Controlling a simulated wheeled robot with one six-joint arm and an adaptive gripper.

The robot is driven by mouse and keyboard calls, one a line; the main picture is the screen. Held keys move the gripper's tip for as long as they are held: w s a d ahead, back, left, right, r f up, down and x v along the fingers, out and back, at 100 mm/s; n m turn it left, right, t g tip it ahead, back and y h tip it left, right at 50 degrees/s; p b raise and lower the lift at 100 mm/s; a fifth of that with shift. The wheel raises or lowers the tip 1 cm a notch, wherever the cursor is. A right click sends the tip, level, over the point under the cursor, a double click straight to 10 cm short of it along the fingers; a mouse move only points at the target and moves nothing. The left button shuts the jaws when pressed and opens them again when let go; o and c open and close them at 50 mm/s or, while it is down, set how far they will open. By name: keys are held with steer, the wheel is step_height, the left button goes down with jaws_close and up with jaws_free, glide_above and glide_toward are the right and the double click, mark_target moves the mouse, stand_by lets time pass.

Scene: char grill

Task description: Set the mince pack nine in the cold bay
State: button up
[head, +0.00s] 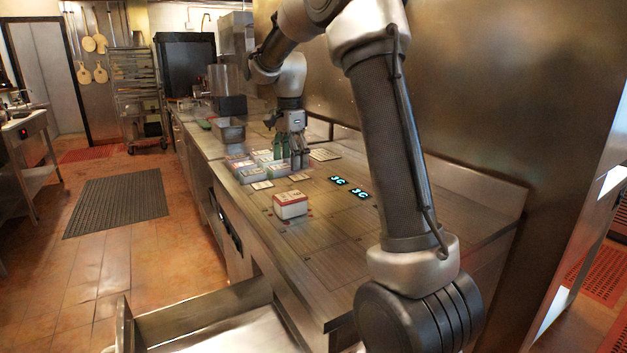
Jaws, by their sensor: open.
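A white and red pack (290,205) stands alone on the steel counter, nearer to me than my gripper; its top print is too small to read, so I cannot tell if it is mince pack nine. My gripper (290,163) is open and points down over the right edge of a group of flat packs (250,174) farther along the counter. I cannot tell if its fingers touch anything. Two glowing "3C" displays (349,187) lie on the counter right of the lone pack. The cold bay's borders are not clear.
Small pale label plates (262,185) lie between the packs and the lone pack. A steel pan (230,130) stands farther back on the counter (335,235). A wall runs along the right side. The near counter is clear.

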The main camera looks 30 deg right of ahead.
steer(key=s+r+n+t, duration=0.1)
steer(key=s+r+n, duration=0.3)
steer(key=s, duration=0.5)
steer(key=s+r+n+t, duration=0.1)
steer(key=s+r+n, duration=0.25)
steer(key=s, duration=0.45)
steer(key=s+f+n+t, duration=0.1)
steer(key=s+f+n, duration=0.1)
steer(key=s+n, duration=0.3)
steer(key=s+a+f+n+t, duration=0.1)
steer(key=s+f+n, duration=0.2)
steer(key=s, duration=0.8)
steer(key=shift+a+n, duration=0.15)
steer(key=shift+n, duration=0.8)
steer(key=shift+s+a+r, duration=0.1)
steer(key=shift+s, duration=0.05)
